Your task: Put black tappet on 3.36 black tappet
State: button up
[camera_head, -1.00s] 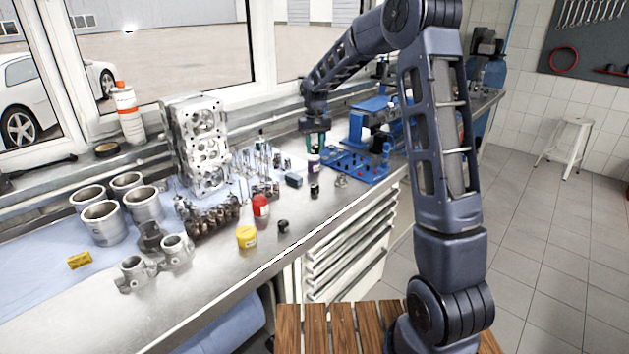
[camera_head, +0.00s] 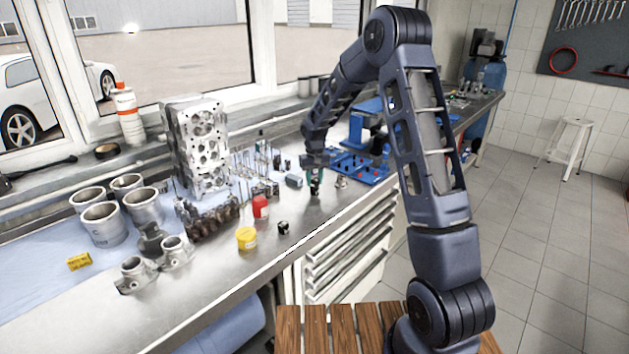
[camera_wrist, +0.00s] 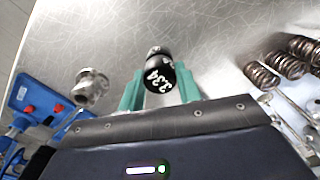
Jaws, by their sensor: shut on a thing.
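My gripper (camera_head: 315,180) is low over the steel bench, its green fingers shut on a black tappet (camera_wrist: 160,78). In the wrist view the tappet sits between the fingertips (camera_wrist: 160,90), with a white number on its face that looks like 3.34; the last digit is unclear. A dark part shows just beyond this face; I cannot tell whether it is the same piece. Another small black tappet (camera_head: 283,227) stands on the bench, nearer the front edge and left of my gripper. Its number is too small to read in the head view.
A small metal part (camera_head: 341,181) and a blue tray (camera_head: 358,168) are right of my gripper. Springs (camera_wrist: 290,66) lie on the other side. The front strip of bench is mostly clear.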

aim_at(314, 179)
jog(key=shift+f, duration=0.2)
jog(key=o, duration=1)
jog(key=shift+c, duration=0.2)
notch_tip(314, 179, up, 11)
jog(key=s+d+r+t, duration=0.1)
jog(key=s+d+r, duration=0.6)
jog(key=r, duration=0.3)
jog(key=s+d+r+m+t, duration=0.1)
jog(key=s+d+r, duration=0.2)
jog(key=s+d, duration=0.15)
jog(key=s+d+r+m, duration=0.1)
jog(key=s+d+r, duration=0.2)
jog(key=s, duration=0.3)
jog(key=s+d+t, duration=0.1)
jog(key=s+d, duration=0.3)
jog(key=s, duration=0.7)
jog(key=s+d+f+m+t, duration=0.1)
jog(key=s+d, duration=0.4)
jog(key=s, duration=0.6)
jog(key=shift+s+d+m+t, duration=0.15)
jog(key=shift+s+m+t, duration=0.15)
jog(key=shift+s, duration=0.05)
